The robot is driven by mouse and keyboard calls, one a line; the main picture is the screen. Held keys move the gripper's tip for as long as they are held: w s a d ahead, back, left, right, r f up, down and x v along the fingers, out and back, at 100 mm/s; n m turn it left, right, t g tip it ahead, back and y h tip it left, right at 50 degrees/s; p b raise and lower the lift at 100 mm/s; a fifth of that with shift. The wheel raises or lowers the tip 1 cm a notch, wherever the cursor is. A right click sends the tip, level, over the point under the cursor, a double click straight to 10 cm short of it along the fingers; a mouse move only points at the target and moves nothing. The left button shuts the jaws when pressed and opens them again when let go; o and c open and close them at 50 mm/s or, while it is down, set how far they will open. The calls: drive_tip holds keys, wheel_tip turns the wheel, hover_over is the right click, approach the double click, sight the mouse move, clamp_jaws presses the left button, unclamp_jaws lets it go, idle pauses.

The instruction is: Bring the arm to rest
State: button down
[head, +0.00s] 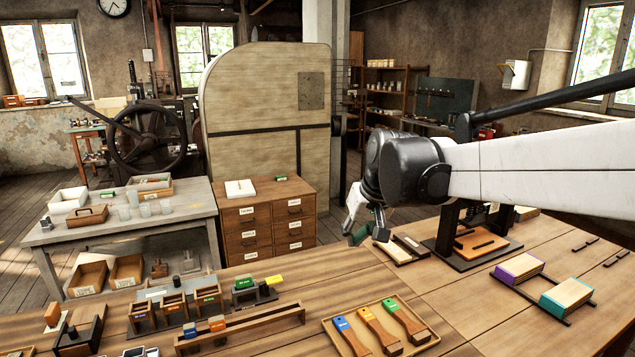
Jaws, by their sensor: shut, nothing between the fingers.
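My arm comes in from the right edge as a white link, with a dark grey wrist hanging above the wooden workbench (455,320). My gripper (368,236) points down near the bench's far edge, left of the black press (474,242). Its fingers are small and partly dark here, and I see no object in them. It appears just left of a shallow tray (400,250) on the bench; whether it touches anything cannot be told.
A tray (378,332) of colour-tagged wooden-handled tools lies at the front. Wooden racks with coloured blocks (240,325) stand left of it. Purple and teal tagged blocks (520,267) sit at right. A drawer cabinet (266,222) and grey table (190,208) stand behind. The bench's front right is clear.

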drive_tip(key=s+d+f+t, duration=0.1)
drive_tip(key=s+d, duration=0.3)
drive_tip(key=s, duration=0.5)
drive_tip(key=s+d+f+m+t+h, duration=0.1)
drive_tip(key=s+d+f, duration=0.2)
drive_tip(key=s, duration=0.6)
drive_tip(key=s+d+f+m+h, duration=0.1)
drive_tip(key=s+d+f, duration=0.2)
drive_tip(key=s, duration=0.6)
drive_tip(key=shift+s+d+t, duration=0.2)
drive_tip(key=shift+d+t, duration=0.2)
drive_tip(key=shift+d, duration=0.55)
drive_tip(key=shift+r, duration=0.1)
